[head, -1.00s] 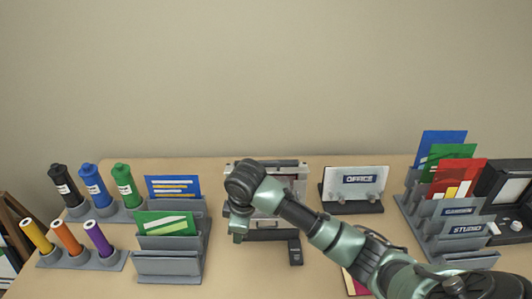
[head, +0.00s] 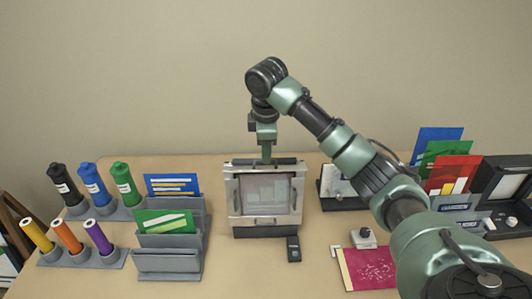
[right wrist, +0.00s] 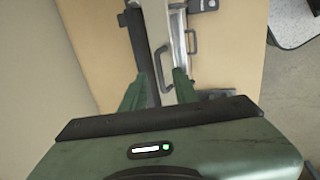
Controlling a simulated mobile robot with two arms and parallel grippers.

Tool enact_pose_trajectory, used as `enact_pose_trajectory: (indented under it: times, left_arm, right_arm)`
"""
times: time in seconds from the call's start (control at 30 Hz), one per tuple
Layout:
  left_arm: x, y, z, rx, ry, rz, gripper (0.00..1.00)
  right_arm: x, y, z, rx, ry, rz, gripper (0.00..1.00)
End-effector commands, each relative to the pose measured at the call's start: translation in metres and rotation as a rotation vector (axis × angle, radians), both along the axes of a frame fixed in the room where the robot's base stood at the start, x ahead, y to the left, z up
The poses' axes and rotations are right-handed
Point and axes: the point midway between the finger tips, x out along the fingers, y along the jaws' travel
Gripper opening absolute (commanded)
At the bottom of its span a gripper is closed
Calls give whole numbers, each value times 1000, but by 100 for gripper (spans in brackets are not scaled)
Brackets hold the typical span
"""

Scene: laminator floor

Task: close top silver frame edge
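The silver snap frame (head: 235,205) stands upright on a dark base in the middle of the table, with a pale sheet (head: 265,193) behind its window. Its top edge (head: 236,163) shows a dark strip along the top. My right gripper (head: 266,157) points down at the middle of this edge from above. In the right wrist view, the right gripper (right wrist: 158,80) has its fingers apart, with a dark bar (right wrist: 140,50) and the silver frame (right wrist: 173,45) between them. Contact cannot be told. My left gripper is not in view.
Grey bottle and card holders (head: 168,262) stand at the left. An office sign stand (head: 335,190) is close at the right, partly behind my arm. A card rack (head: 460,205) is farther right. A small black object (head: 294,249) and a red sheet (head: 368,268) lie in front.

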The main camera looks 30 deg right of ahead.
Motion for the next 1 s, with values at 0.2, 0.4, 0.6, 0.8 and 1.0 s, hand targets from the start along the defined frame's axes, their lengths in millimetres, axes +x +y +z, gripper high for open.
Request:
enact_pose_trajectory:
  times: [0.2, 0.4, 0.6, 0.8, 1.0]
  left_arm:
    - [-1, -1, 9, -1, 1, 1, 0]
    - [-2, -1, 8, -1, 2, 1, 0]
    - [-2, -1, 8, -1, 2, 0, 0]
    - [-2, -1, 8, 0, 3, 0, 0]
    - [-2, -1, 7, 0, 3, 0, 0]
  right_arm:
    - [4, -3, -17, 0, 0, 0, 30]
    - [4, -3, -20, -1, -1, 0, 30]
    - [4, -3, -19, -1, -1, 0, 0]
    - [4, -3, -19, -2, -3, 0, 0]
    - [2, -2, -21, -20, -32, 1, 0]
